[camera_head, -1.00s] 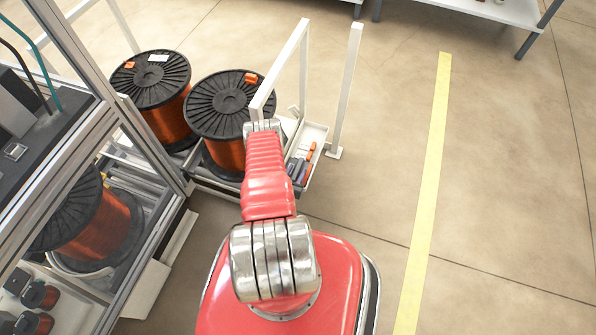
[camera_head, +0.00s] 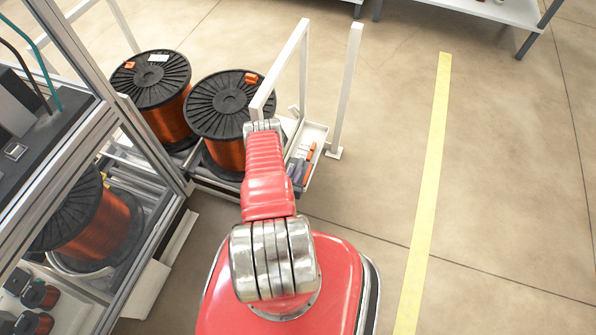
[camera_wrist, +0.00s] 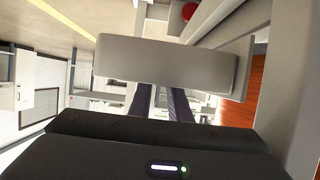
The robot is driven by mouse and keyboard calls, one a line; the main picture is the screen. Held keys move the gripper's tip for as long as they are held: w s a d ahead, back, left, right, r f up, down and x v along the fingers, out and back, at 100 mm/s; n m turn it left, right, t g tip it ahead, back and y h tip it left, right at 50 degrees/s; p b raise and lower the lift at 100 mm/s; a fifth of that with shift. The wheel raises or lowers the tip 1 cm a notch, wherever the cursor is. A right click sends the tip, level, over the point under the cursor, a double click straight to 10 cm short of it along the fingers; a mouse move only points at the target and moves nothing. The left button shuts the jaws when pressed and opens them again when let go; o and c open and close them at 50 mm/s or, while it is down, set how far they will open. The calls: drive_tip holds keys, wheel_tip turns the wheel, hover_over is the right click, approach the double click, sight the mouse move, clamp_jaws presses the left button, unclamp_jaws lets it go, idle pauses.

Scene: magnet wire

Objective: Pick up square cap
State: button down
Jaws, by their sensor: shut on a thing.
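In the wrist view, a pale grey block with flat faces and straight edges, which I take for the square cap (camera_wrist: 165,62), lies across the fingertips. My gripper (camera_wrist: 160,98) comes up from below with two dark fingers close together. It is shut on this block, whose near face hides the tips. In the head view my red arm hides the gripper and the block, over the side of the cart by the near spool.
Two black spools with copper wire (camera_head: 228,105) (camera_head: 163,80) stand at the left. White uprights (camera_head: 345,90) rise beside a shallow tray (camera_head: 316,133) holding small orange and dark items. A metal frame (camera_head: 95,150) borders the left. The floor right of the yellow line (camera_head: 430,190) is open.

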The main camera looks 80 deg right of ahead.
sight(296, 172)
drive_tip(key=shift+r, duration=0.2)
drive_tip(key=shift+r, duration=3.4)
drive_tip(key=s+d, duration=0.1)
drive_tip(key=d, duration=1.7)
drive_tip(key=shift+s, duration=0.35)
drive_tip(key=shift+w, duration=0.1)
